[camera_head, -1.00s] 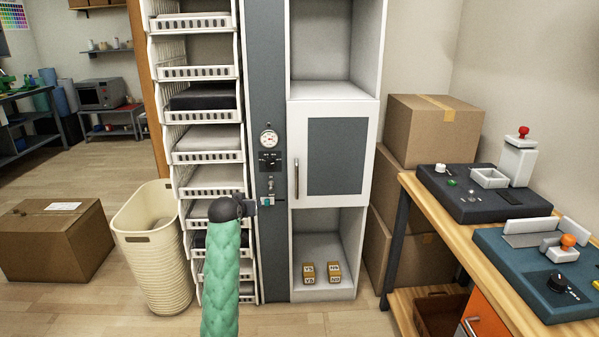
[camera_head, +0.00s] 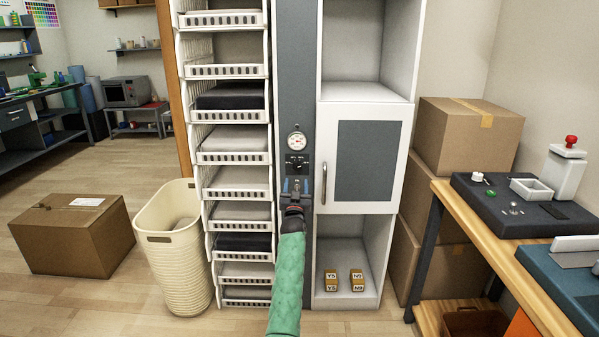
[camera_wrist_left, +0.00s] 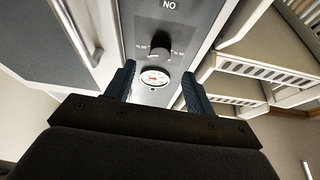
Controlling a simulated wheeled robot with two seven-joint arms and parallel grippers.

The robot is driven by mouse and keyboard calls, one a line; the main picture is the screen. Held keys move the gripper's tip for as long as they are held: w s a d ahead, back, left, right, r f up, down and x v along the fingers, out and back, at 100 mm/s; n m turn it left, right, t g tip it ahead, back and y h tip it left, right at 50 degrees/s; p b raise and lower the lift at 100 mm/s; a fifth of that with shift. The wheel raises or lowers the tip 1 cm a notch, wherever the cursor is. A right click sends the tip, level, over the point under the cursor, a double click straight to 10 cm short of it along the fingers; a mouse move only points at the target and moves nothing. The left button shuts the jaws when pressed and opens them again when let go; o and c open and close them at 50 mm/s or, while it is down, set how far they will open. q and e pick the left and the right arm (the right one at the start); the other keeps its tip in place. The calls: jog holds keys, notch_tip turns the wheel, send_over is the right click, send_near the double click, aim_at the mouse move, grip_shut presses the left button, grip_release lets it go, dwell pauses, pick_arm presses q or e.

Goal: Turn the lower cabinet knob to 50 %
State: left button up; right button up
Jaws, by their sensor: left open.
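The dark knob (camera_head: 297,163) sits on a small scale plate on the grey cabinet column, below a round white gauge (camera_head: 297,140). In the left wrist view, which looks turned over, the black knob (camera_wrist_left: 159,49) shows with marks at its sides and the gauge (camera_wrist_left: 155,77) below it. My left gripper (camera_head: 295,186) is open in front of the column, just below the knob in the head view. Its two dark blue fingers (camera_wrist_left: 158,78) are apart with nothing between them, and the knob lies beyond their tips. My right gripper is not in view.
A white cabinet door (camera_head: 364,160) with a vertical handle (camera_head: 324,184) is right of the column. A rack of white baskets (camera_head: 235,145) is left of it. Two small yellow boxes (camera_head: 344,280) lie on the lower shelf. A wooden workbench (camera_head: 480,245) stands at right.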

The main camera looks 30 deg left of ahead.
aim_at(297, 168)
pick_arm(q)
jog(key=shift+x, duration=3.7)
jog(key=c, duration=1)
